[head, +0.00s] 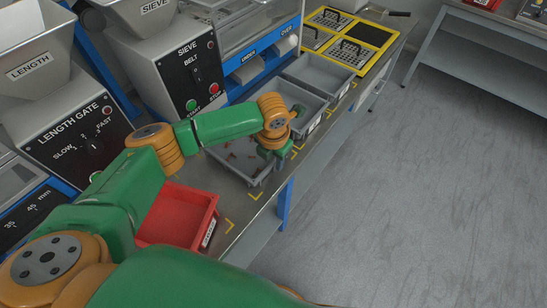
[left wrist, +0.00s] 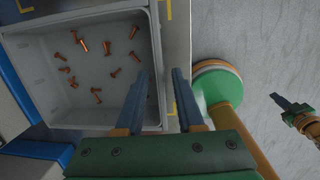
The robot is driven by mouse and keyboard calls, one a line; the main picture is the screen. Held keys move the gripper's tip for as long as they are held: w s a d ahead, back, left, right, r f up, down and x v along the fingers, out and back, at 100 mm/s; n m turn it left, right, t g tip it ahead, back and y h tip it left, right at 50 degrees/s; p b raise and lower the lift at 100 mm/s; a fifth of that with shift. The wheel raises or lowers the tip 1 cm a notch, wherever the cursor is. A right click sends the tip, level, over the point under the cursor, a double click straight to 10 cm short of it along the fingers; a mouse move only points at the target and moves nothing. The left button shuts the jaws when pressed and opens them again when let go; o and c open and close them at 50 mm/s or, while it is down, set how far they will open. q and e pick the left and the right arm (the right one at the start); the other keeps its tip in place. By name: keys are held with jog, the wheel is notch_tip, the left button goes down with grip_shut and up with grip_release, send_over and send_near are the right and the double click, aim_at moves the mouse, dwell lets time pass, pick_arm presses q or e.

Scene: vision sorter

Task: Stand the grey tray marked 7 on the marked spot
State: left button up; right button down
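A grey tray (head: 228,161) holding several copper-coloured bolts stands on the bench. It also shows in the left wrist view (left wrist: 105,117). No number on it can be read. My left gripper (head: 276,154) is at its front right side, partly hiding it. In the left wrist view my left gripper (left wrist: 160,78) is open, one finger over the tray's inside and the other outside the wall; contact cannot be told. What seems to be my right gripper (left wrist: 288,102) hangs over the floor, small and unclear. Yellow corner marks (head: 229,224) line the bench edge; which is the marked spot is unclear.
A red bin (head: 172,218) stands nearer on the bench. Two more grey trays (head: 318,74) stand beyond the bolt tray, with a yellow-framed panel (head: 360,36) further off. Sieve (head: 188,75) and length gate (head: 75,140) machines line the back. Open floor lies right.

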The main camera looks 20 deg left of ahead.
pick_arm(q)
notch_tip(320, 180, up, 12)
jog(key=s+p, duration=0.1)
jog(key=shift+s+d, duration=0.25)
jog(key=shift+s, duration=0.1)
jog(key=shift+s, duration=0.1)
dwell(0.3)
